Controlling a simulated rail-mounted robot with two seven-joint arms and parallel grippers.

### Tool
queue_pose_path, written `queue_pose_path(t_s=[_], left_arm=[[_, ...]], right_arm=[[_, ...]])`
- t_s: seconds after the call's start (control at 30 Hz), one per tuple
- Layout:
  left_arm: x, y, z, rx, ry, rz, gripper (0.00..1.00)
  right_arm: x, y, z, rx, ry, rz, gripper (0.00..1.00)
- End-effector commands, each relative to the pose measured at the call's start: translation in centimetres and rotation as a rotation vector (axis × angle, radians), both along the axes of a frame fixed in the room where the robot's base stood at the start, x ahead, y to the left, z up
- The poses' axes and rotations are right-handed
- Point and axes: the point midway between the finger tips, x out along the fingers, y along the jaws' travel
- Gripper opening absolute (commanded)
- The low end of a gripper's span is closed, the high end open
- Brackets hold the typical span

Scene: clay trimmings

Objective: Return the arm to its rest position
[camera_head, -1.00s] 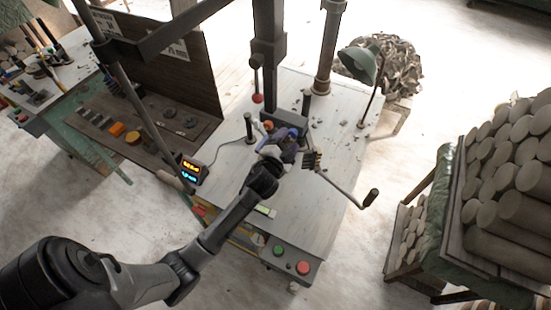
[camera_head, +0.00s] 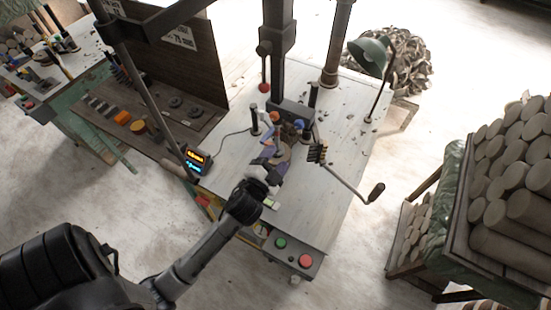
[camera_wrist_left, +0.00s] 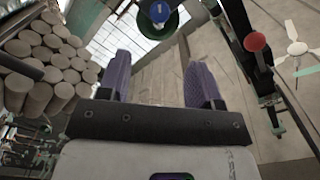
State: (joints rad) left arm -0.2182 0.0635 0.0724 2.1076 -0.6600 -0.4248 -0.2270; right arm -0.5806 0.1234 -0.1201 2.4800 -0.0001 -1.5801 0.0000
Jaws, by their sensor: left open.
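My left arm (camera_head: 205,250) comes in from the lower left of the head view and reaches over the front part of the white machine table (camera_head: 318,205). My left gripper (camera_head: 270,158) has purple fingers and is above the table, in front of the dark press column. In the left wrist view the two purple fingers of the gripper (camera_wrist_left: 160,80) stand wide apart, with nothing between them. My right gripper is in neither view.
A crank handle (camera_head: 376,192) juts out to the right of the gripper. A red-knobbed lever (camera_head: 264,87), a green lamp (camera_head: 368,55) and a small lit display (camera_head: 195,161) stand around the table. Stacked clay cylinders (camera_head: 512,190) are at the right. The floor in front is clear.

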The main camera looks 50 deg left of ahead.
Motion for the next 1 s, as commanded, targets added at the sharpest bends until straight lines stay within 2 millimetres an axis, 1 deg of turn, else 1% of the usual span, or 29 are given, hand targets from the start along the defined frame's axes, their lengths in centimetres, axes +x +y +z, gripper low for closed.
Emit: queue_pose_path(t_s=[0.43, 0.57, 0.67, 0.7, 0.77, 0.87, 0.97, 1.0], left_arm=[[0.0, 0.0, 0.0, -0.007, -0.002, 0.000, 0.59], [-0.3, 0.8, -1.0, -0.063, 0.044, 0.051, 0.59], [-1.0, 1.8, -3.0, -0.179, 0.140, 0.137, 0.59], [-1.5, 2.1, -3.8, -0.243, 0.185, 0.177, 0.59], [-2.5, 2.1, -4.7, -0.353, 0.255, 0.230, 0.59], [-4.1, 0.8, -5.8, -0.525, 0.375, 0.281, 0.59], [-5.9, -1.2, -6.3, -0.657, 0.495, 0.295, 0.59], [-6.9, -2.1, -6.6, -0.701, 0.547, 0.294, 0.59]], right_arm=[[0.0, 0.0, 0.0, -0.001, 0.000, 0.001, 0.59], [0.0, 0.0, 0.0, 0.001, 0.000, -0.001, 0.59], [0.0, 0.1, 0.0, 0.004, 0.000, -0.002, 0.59], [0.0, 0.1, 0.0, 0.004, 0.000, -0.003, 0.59], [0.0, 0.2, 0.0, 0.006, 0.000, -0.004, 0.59], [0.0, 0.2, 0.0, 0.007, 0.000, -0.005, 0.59], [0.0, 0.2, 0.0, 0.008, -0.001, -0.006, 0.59], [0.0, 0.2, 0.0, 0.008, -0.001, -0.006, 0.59]])
